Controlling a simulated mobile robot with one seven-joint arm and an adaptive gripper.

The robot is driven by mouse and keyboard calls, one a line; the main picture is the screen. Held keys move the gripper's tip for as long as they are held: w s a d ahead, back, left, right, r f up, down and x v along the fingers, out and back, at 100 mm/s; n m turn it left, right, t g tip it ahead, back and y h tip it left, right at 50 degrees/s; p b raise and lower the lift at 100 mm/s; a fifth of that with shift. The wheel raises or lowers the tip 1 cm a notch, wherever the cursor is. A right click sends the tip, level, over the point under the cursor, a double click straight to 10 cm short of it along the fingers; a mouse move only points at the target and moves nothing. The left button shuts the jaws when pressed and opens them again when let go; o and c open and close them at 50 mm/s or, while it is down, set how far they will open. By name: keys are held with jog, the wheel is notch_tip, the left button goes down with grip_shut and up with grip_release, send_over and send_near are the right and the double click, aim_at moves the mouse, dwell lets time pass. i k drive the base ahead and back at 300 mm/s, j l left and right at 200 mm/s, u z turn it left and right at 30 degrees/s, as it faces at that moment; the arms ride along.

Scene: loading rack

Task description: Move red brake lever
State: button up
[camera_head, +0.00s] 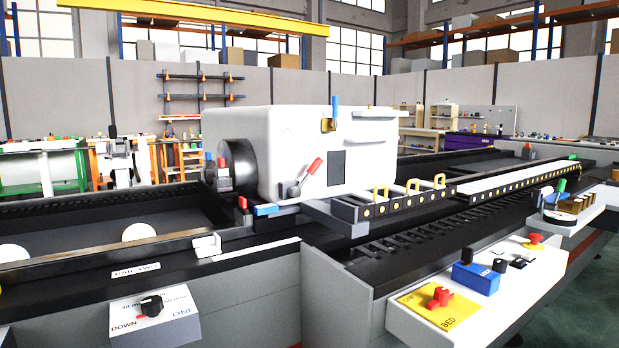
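A lever with a red handle (314,166) sticks up and to the right from a dark grey pivot (293,190). It sits on the front of the white machine housing (250,150), low and left of a dark panel (337,162). It looks like the brake lever, but no label on it can be read. A red knob (438,297) also shows on a yellow plate marked BED at the front right. My gripper is not in view.
A white control panel (480,325) with a blue box (475,278) and red button (534,239) juts out at the front right. A DOWN dial (151,306) is front left.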

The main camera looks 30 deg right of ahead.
aim_at(295, 192)
jog(key=i+l, duration=0.15)
jog(key=i, duration=0.4)
jog(key=i+l+z, duration=0.15)
jog(key=i, duration=0.35)
